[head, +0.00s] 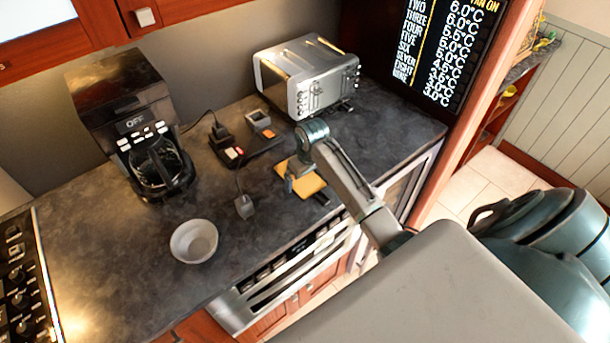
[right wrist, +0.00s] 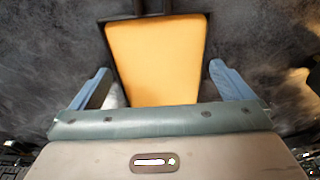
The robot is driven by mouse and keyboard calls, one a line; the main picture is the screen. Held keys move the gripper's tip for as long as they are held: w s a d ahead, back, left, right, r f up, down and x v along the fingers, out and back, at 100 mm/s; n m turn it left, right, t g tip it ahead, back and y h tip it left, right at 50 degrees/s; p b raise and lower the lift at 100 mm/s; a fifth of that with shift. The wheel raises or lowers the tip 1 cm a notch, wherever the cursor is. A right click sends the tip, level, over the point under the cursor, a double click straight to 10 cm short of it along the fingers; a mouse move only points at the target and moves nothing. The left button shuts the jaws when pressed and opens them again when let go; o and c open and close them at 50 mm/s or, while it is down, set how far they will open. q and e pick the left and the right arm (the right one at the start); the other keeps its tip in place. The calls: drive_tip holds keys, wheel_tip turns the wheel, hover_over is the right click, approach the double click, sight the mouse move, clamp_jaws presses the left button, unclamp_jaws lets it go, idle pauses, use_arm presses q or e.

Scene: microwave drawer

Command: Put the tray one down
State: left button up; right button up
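A flat yellow-orange piece with a dark edge (head: 308,182), perhaps the tray, lies on the dark counter. In the right wrist view the yellow-orange piece (right wrist: 155,55) appears between my fingers, with gaps at both sides. My right gripper (head: 303,188) is over it and partly hides it in the head view. In the right wrist view my right gripper (right wrist: 159,68) is open, its two blue fingers spread wide and holding nothing. Whether the fingers touch the counter I cannot tell. My left gripper is not in view.
A white bowl (head: 194,241) stands at the counter's front. A coffee maker (head: 155,150) stands at back left and a silver toaster (head: 306,75) at the back. A dark scale-like device (head: 240,148) and a plug (head: 244,206) lie between. An oven front (head: 285,265) is below.

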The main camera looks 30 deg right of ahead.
sight(308, 185)
drive_tip(key=shift+r, duration=0.15)
wheel_tip(308, 185, up, 12)
drive_tip(key=s+b, duration=0.2)
drive_tip(key=shift+w+d, duration=0.1)
